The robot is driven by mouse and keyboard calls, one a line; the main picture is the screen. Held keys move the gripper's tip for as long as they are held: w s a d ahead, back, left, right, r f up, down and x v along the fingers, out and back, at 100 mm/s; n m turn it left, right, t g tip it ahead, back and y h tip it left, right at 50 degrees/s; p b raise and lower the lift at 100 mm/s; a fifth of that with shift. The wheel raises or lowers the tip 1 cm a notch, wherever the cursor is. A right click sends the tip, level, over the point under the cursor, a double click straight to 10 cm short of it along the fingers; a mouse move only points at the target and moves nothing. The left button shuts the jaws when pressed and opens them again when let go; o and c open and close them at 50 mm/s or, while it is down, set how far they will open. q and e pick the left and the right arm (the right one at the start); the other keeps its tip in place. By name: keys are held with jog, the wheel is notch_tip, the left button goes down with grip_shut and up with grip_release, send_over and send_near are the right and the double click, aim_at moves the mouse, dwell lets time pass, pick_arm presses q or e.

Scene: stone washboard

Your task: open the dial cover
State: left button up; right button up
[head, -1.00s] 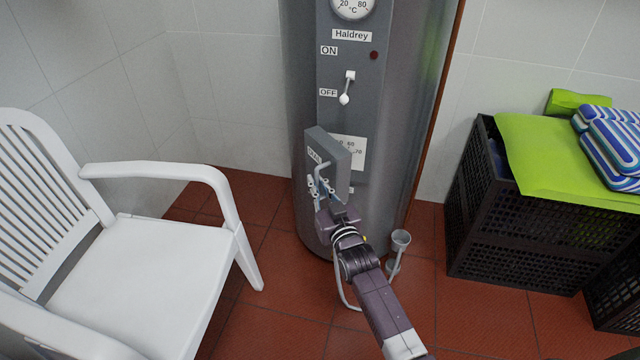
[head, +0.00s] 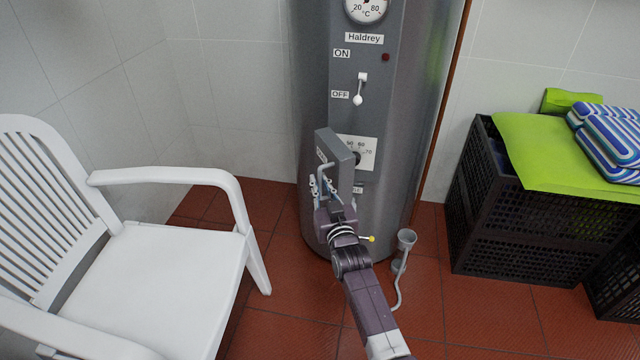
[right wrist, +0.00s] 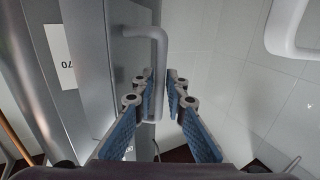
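The dial cover (head: 344,158) is a grey, box-like door low on the front of the grey water heater (head: 405,100). It stands swung out to the left, and part of the dial plate (head: 366,158) with its numbers shows behind it. The cover's curved grey handle (head: 320,176) is between the fingers of my right gripper (head: 326,190). In the right wrist view, the blue-padded fingers (right wrist: 163,95) close on both sides of the handle (right wrist: 160,62), beside the cover (right wrist: 127,60). My left gripper is out of view.
A white plastic chair (head: 160,275) stands at the left. A black crate (head: 520,235) with a green cloth and striped towels is at the right. A small grey drain funnel (head: 405,240) with a pipe stands beside the heater. Red floor tiles are clear in front.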

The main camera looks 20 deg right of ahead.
jog(key=shift+s, duration=0.1)
jog(key=shift+s, duration=0.3)
jog(key=s, duration=1.1)
